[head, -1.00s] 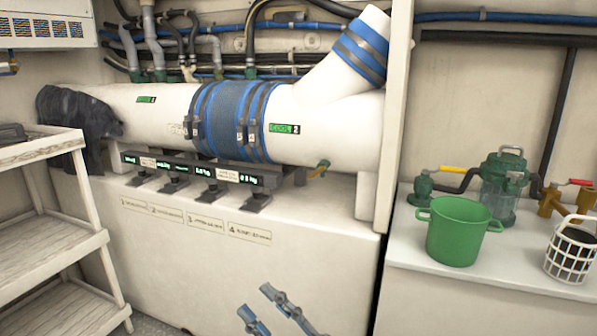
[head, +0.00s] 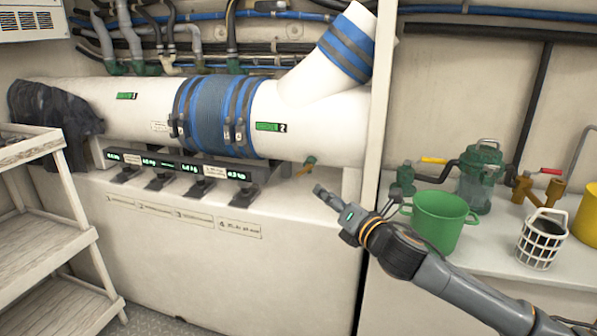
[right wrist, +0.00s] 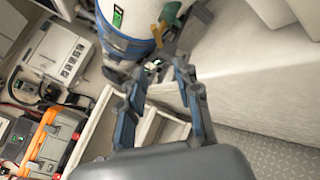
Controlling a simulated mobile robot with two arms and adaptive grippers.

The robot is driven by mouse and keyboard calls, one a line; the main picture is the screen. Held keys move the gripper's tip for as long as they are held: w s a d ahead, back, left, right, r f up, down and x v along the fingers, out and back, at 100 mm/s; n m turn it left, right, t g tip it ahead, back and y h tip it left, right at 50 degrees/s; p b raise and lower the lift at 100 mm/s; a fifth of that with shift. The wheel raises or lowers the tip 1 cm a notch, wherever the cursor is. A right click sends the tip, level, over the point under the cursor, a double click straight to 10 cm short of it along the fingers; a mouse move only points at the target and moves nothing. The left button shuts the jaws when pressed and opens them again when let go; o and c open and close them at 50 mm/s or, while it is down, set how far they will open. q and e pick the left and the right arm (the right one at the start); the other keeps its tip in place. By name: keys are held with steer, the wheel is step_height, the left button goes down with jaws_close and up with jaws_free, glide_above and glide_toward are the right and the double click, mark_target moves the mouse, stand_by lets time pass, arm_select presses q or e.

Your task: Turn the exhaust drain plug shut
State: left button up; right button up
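The exhaust drain plug (head: 308,165) is a small green fitting with a brass-yellow handle, low on the right end of the white exhaust pipe (head: 325,130). It also shows in the right wrist view (right wrist: 168,18), near the top edge. My right gripper (head: 322,194) is just below and slightly right of the plug in the head view, apart from it. In the right wrist view my right gripper (right wrist: 160,66) has its two fingers spread with nothing between them, and the plug lies beyond the tips. My left gripper is not in view.
A row of black clamps with a lit label strip (head: 180,166) runs under the pipe. A green pot (head: 440,222), a white basket (head: 541,240) and a green strainer (head: 480,178) stand on the right counter. A shelf rack (head: 50,240) stands at left.

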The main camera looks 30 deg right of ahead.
mark_target(299, 175)
steer(key=w, duration=1.3)
steer(key=shift+w+d+f+b, duration=0.1)
steer(key=shift+w+d+b, duration=0.2)
steer(key=shift+b, duration=0.05)
jaws_close()
